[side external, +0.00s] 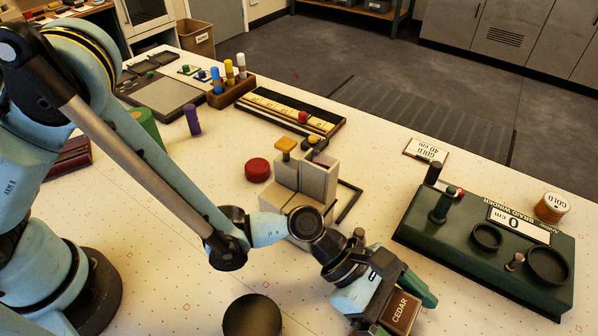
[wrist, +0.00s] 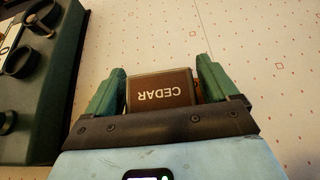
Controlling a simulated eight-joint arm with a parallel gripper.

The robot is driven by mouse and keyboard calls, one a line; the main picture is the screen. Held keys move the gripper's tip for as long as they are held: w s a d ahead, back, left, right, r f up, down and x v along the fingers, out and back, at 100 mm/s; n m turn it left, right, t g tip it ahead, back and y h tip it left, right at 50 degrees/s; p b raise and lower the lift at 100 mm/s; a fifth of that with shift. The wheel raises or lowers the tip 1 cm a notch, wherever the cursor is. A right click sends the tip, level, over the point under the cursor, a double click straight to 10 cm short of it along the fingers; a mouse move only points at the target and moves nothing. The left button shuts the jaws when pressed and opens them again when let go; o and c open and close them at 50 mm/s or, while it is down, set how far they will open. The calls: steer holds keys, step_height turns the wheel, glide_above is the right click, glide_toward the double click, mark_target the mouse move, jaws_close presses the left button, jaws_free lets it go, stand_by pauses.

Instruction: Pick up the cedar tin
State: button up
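The cedar tin (wrist: 160,92) is a dark brown box with a pale "CEDAR" label. I cannot tell whether the tin touches the table.
A green braid winder (side external: 480,262) stands right of my gripper; its edge also shows at left in the wrist view. Grey stepped blocks (side external: 305,190) and a red disc (side external: 257,170) stand behind my arm. A dark round object (side external: 252,316) is at the front. Table right of the tin is clear in the wrist view.

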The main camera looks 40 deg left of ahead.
mark_target(410, 317)
steer(key=c, duration=1)
steer(key=shift+o, duration=0.2)
steer(key=shift+r, duration=0.15)
steer(key=shift+r, duration=0.55)
step_height(410, 317, up, 2)
steer(key=shift+r, duration=0.25)
steer(key=shift+s+d+r, duration=1.35)
steer(key=shift+s+r, duration=2.3)
steer(key=shift+s, duration=2.1)
steer(key=w+f, duration=0.2)
steer(key=w, duration=0.1)
steer(key=w+f, duration=0.2)
steer(key=w, duration=0.2)
steer(key=w+f, duration=0.3)
steer(key=w, duration=0.1)
steer(key=shift+w, duration=0.25)
steer(key=shift+d+f, duration=0.1)
steer(key=shift+f, duration=1.9)
